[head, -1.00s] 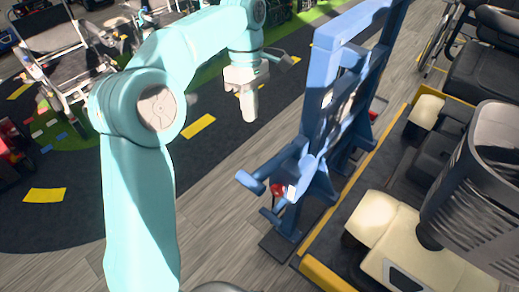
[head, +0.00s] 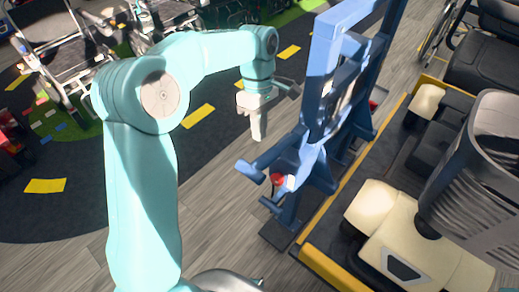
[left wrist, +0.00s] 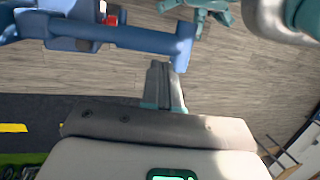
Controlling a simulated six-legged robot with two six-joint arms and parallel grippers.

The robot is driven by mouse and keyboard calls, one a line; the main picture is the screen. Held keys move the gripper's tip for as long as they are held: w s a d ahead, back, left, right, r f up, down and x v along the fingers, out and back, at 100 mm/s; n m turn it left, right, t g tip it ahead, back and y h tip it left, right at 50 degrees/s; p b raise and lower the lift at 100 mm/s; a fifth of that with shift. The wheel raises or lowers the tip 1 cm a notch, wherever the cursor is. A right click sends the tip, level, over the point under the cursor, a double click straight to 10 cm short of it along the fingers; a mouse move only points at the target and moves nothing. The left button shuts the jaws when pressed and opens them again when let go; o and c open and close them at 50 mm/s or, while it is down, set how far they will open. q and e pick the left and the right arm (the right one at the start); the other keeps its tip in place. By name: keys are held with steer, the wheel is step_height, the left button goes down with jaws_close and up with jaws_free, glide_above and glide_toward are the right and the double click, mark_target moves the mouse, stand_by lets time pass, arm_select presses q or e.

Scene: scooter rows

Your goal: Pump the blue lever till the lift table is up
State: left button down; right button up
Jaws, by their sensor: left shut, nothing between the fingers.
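A blue lever (head: 262,162) sticks out to the left from the low part of a tall blue frame (head: 322,75). In the left wrist view the lever (left wrist: 140,37) runs across the top and ends in a blunt blue tip. My left gripper (head: 259,137) points down, shut and empty, above and just behind the lever's free end. In the left wrist view its closed fingers (left wrist: 163,66) lie just below the lever's tip; I cannot tell whether they touch. I cannot make out which part is the lift table's top.
A red knob (head: 277,179) sits below the lever. A cream and black scooter (head: 385,225) stands close on the right, on a yellow-edged platform (head: 325,270). Wheeled frames (head: 60,65) stand at the far left. Wood floor (head: 215,215) left of the blue frame is clear.

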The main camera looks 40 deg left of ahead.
mark_target(260, 159)
arm_select(q)
steer(key=x, duration=0.6)
steer(key=shift+f, duration=0.1)
steer(key=shift+s, duration=0.1)
